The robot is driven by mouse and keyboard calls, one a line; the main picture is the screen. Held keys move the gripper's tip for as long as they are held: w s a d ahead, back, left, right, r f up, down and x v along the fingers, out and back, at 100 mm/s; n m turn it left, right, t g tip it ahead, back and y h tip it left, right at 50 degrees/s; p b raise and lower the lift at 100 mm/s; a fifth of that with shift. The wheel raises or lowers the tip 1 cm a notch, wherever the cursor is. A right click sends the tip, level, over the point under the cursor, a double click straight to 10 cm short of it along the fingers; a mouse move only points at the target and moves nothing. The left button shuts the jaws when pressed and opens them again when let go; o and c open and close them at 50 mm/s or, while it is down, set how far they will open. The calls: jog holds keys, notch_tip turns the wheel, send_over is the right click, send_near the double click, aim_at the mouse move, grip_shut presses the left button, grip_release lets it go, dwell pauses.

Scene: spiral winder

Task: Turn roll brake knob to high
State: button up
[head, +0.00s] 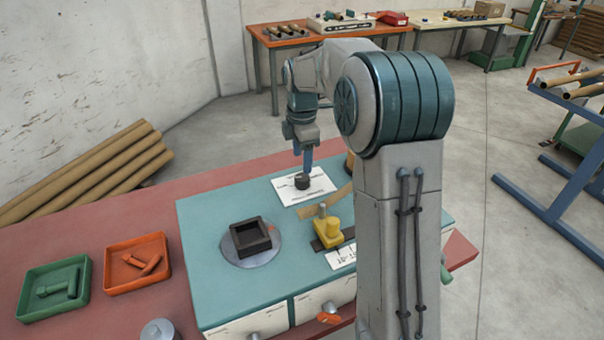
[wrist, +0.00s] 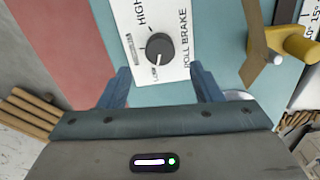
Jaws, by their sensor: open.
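The roll brake knob (head: 302,181) is a dark round knob on a white label plate (head: 286,194) on the teal machine top. In the wrist view, the knob (wrist: 160,46) has a pale pointer mark on its side toward the word LOW. HIGH is printed at the other end of the scale, at the top of that view. My gripper (head: 308,158) is just above the knob in the head view. In the wrist view, my gripper (wrist: 160,66) is open, its two blue fingers apart, with the knob between and slightly beyond the tips. I cannot tell whether they touch it.
A yellow block (head: 327,230) with a pin stands on the teal top (head: 212,217), near a brown strip. A dark square frame (head: 250,236) sits on a grey disc. Orange (head: 137,284) and green (head: 53,290) trays lie left. Cardboard tubes (head: 85,175) lean behind.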

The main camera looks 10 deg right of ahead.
aim_at(302, 177)
notch_tip(302, 177, down, 7)
jog(key=shift+r+p, duration=0.15)
jog(key=shift+p, duration=0.15)
jog(key=c, duration=1)
